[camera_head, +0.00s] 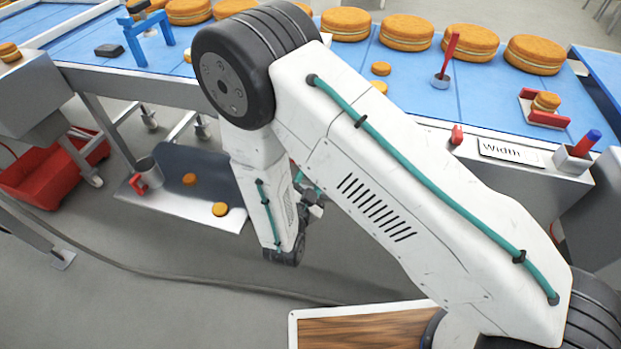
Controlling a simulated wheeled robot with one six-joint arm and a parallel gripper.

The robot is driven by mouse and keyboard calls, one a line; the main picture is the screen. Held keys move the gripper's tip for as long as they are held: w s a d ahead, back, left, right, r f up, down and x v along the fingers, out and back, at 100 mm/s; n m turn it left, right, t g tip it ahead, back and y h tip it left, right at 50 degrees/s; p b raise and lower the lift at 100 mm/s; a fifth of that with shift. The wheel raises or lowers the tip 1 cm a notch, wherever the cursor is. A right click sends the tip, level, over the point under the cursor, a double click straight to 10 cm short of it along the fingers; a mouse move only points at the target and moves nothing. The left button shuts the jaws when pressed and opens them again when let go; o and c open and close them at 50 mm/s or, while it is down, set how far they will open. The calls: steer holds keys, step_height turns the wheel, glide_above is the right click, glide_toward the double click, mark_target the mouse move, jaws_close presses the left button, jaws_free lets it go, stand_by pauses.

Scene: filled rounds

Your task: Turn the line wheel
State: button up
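I cannot clearly make out a line wheel in the head view. A small red part (457,135) sits on the front edge of the conveyor, just left of a label reading "Width" (500,151); whether it belongs to the wheel I cannot tell. My white arm crosses the middle of the picture and hides part of the conveyor's front. A dark grey part, likely of my gripper (314,200), shows low in front of the conveyor, mostly behind the arm. Its fingers cannot be made out.
The blue conveyor (405,84) carries several large filled rounds (407,31), a blue stand (146,38) and a red-handled tool (447,60). A metal tray (176,204) with small rounds and a red bin (45,175) are low at left. A cable (180,283) crosses the floor.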

steer(key=shift+f+n, duration=0.1)
steer(key=shift+n, duration=0.6)
steer(key=o, duration=1)
steer(key=shift+s, duration=0.1)
steer(key=v, duration=0.7)
steer(key=shift+s+a, duration=0.1)
steer(key=shift+s, duration=0.25)
